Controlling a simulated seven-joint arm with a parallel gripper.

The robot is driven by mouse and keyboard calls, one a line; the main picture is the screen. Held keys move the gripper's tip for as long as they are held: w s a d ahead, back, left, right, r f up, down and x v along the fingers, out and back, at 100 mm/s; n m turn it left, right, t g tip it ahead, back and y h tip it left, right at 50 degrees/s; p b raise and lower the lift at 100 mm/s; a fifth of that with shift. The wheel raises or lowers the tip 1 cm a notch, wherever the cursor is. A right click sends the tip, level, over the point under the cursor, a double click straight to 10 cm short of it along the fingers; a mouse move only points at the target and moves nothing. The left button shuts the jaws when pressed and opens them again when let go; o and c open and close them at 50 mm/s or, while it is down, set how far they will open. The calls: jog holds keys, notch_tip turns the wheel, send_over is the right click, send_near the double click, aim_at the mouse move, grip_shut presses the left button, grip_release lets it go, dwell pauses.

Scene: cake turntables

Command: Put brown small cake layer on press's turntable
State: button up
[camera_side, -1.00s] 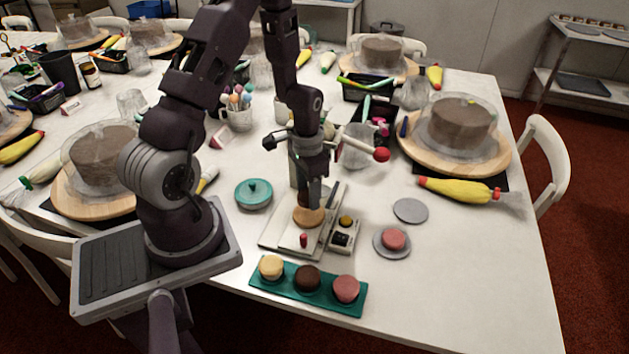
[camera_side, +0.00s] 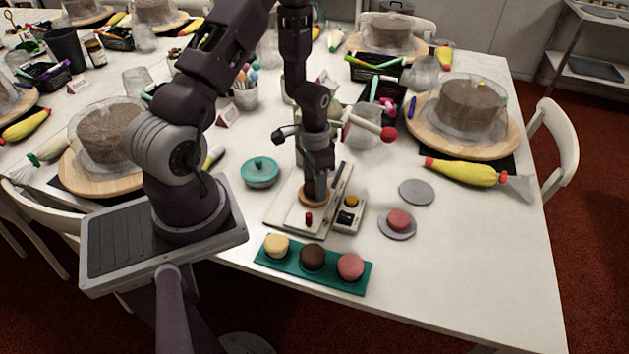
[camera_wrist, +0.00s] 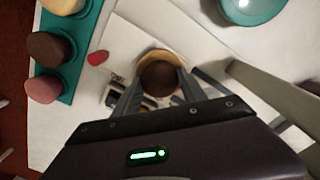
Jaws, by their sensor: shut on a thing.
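My gripper (camera_side: 316,182) points down over the press, its fingers shut on a small brown cake layer (camera_wrist: 158,78). In the wrist view the layer sits between the two fingertips (camera_wrist: 158,88), inside the outline of the press's round tan turntable (camera_wrist: 152,55). The turntable also shows in the side view (camera_side: 304,199), partly hidden by the fingers. The layer is at or just above the turntable; I cannot tell whether they touch. The press has a pale base (camera_side: 284,214) and a red-ball handle (camera_side: 388,134).
In front, a teal tray (camera_side: 331,281) holds cream, dark brown and pink cakes. A control box (camera_side: 348,214) is beside the base. A pink cake (camera_side: 399,219) sits on a grey disc; another disc (camera_side: 416,192) is bare. A teal lidded pot (camera_side: 260,173) stands left.

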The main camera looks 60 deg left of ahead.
jog(key=shift+s+f, duration=0.1)
jog(key=shift+f, duration=0.7)
jog(key=o, duration=1.5)
jog(key=r, duration=0.8)
jog(key=shift+w+a, duration=0.15)
jog(key=shift+w, duration=0.1)
jog(key=d+r+t+y, duration=0.1)
jog(key=d+r+t, duration=0.4)
jog(key=r, duration=1.2)
jog(key=shift+t+h, duration=0.3)
jog(key=shift+h, duration=0.2)
jog(key=s+d+r, duration=0.3)
jog(key=s, duration=0.1)
jog(key=s+d+r, duration=0.3)
jog(key=s+d, duration=0.1)
jog(key=s, duration=0.1)
jog(key=s+d+r, duration=0.4)
jog(key=shift+s+d, duration=0.15)
jog(key=shift+s, duration=0.15)
